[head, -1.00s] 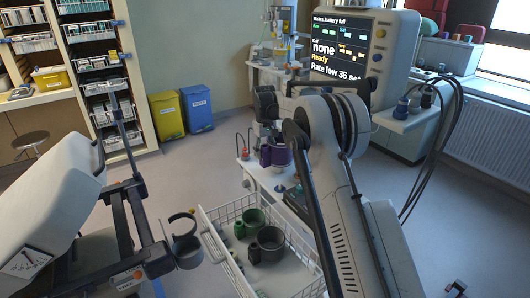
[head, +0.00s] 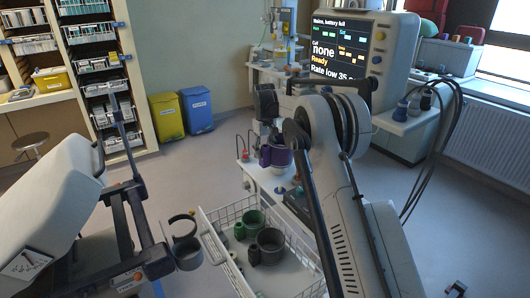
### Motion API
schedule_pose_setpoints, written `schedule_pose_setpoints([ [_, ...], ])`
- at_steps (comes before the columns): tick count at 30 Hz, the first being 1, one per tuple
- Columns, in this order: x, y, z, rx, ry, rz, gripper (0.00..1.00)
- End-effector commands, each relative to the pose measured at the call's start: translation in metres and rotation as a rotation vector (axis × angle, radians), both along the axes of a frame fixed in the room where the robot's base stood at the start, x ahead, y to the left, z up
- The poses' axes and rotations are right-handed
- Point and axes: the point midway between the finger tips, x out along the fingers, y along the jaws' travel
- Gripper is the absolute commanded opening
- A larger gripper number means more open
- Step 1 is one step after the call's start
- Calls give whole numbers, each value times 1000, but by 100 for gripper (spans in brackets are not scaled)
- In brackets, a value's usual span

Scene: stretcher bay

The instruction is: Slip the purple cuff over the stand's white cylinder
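The purple cuff (head: 276,155) is upright at the white bench in the middle of the head view, with its handle toward the left. A pale surface, apparently the stand's white cylinder (head: 279,169), shows just below its lower edge. I cannot tell how far the cuff is around it. My gripper (head: 275,139) points down at the cuff's top and appears shut on it; its fingertips are mostly hidden by the cuff and the dark gripper body.
A white wire basket (head: 212,243) in front holds a green cuff (head: 250,222) and a dark grey cuff (head: 267,246). A grey cuff (head: 187,252) hangs by the stretcher (head: 60,190) at left. A monitor (head: 352,50) stands behind my arm.

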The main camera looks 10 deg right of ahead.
Motion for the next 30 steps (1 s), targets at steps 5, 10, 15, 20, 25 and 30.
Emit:
schedule_pose_setpoints([
  [5,0,0,0,0,0,0,57],
  [10,0,-1,0,-1,0,-1,57],
  [15,0,-1,0,-1,0,-1,57],
  [20,0,-1,3,-1,0,-1,57],
  [25,-1,0,22,0,0,0,57],
  [30,-1,1,56,0,0,0,57],
])
